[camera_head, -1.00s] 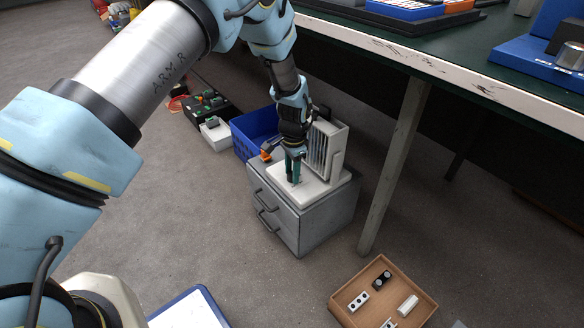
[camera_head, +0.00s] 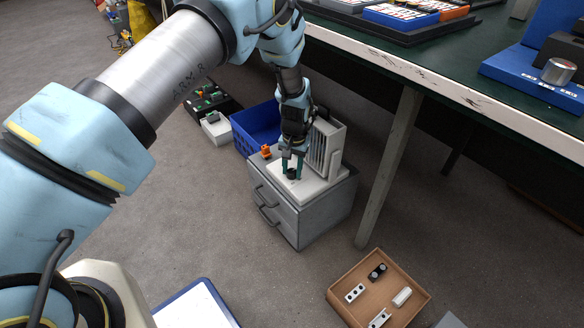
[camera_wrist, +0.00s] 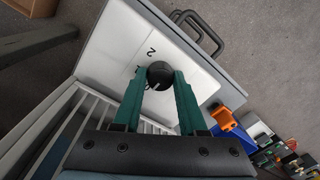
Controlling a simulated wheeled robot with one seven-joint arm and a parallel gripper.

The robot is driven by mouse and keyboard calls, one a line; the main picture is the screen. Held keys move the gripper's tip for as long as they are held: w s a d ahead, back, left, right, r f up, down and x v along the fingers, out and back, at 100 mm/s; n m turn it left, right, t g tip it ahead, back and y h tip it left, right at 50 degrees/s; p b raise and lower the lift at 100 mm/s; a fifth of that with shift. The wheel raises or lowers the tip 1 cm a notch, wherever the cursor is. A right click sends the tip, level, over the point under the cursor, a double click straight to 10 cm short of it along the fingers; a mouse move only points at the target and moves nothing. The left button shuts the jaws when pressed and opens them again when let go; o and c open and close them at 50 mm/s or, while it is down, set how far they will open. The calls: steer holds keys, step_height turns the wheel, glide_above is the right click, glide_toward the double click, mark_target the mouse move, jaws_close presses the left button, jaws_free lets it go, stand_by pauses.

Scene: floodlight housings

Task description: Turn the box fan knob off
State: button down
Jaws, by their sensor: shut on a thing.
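The white box fan (camera_head: 322,145) stands on a grey drawer cabinet (camera_head: 325,211), with its slatted grille upright behind a flat white base (camera_head: 318,186). The dark round knob (camera_wrist: 159,75) sits on that base, with a printed 2 and another mark beside it in the wrist view. My gripper (camera_head: 292,167) points down over the base, and its teal fingers (camera_wrist: 160,80) are shut on the knob, one on each side. The knob also shows between the fingertips in the head view (camera_head: 292,174). Its exact pointer setting is hard to read.
A small orange object (camera_head: 266,151) stands on the cabinet's back left corner. A blue crate (camera_head: 255,128) is behind it. A green-topped workbench (camera_head: 470,60) overhangs at the right. A brown tray (camera_head: 345,288) with several parts lies on the floor in front.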

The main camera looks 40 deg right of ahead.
mark_target(293, 172)
stand_by(0.3)
steer(key=shift+c, duration=2.3)
jaws_free()
steer(key=shift+r, duration=0.1)
step_height(293, 172, up, 7)
steer(key=shift+s+d+r+p, duration=0.1)
steer(key=shift+s+r+p, duration=0.05)
steer(key=shift+p, duration=0.65)
